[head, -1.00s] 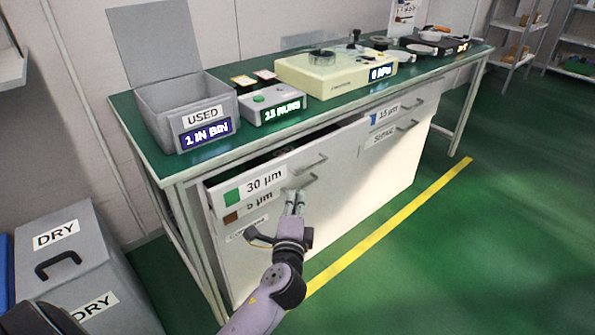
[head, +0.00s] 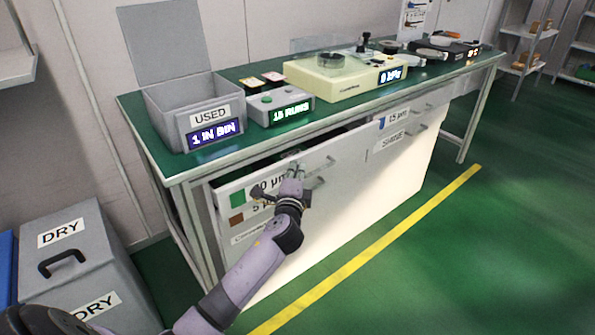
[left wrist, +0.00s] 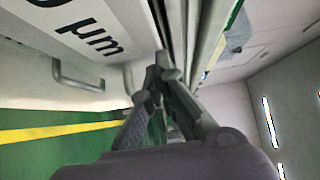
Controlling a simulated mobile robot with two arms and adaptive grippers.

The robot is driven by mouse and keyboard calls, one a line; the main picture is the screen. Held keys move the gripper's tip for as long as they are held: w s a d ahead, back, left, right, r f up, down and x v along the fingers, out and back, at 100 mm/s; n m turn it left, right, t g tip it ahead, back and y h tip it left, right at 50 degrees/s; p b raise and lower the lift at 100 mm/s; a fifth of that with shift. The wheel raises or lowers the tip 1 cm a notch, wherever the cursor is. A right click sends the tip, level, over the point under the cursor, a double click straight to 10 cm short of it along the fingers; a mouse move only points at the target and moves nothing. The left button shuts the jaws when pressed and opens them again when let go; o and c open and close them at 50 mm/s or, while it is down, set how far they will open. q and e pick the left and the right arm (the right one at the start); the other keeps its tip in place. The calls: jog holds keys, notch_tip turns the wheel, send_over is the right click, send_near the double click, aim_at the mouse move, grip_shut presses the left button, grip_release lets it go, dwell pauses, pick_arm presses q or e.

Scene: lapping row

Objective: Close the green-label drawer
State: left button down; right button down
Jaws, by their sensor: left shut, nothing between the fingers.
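The green-label drawer (head: 231,201), marked 30 µm, is the top left drawer of the bench and stands partly open, with a dark gap above its front. My left gripper (head: 296,169) is shut and empty at the upper part of that drawer front, beside its handle (head: 322,163), and covers part of the label. In the left wrist view, the shut fingertips (left wrist: 163,62) are close to the edge of the drawer front (left wrist: 125,22). I cannot tell whether they touch it. My right gripper is not in view.
The brown-label drawer (head: 237,218) is just below. A 15 µm drawer (head: 398,118) is to the right. The bench top (head: 164,166) holds a grey USED bin (head: 178,112) and a counter box (head: 276,107). Grey DRY bins (head: 83,262) stand at the left. The floor (head: 480,235) in front is clear.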

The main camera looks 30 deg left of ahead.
aim_at(288, 164)
pick_arm(q)
jog(key=a, duration=0.1)
jog(key=w+a, duration=0.1)
jog(key=a, duration=0.1)
jog(key=shift+w+a, duration=0.3)
jog(key=shift+a, duration=0.4)
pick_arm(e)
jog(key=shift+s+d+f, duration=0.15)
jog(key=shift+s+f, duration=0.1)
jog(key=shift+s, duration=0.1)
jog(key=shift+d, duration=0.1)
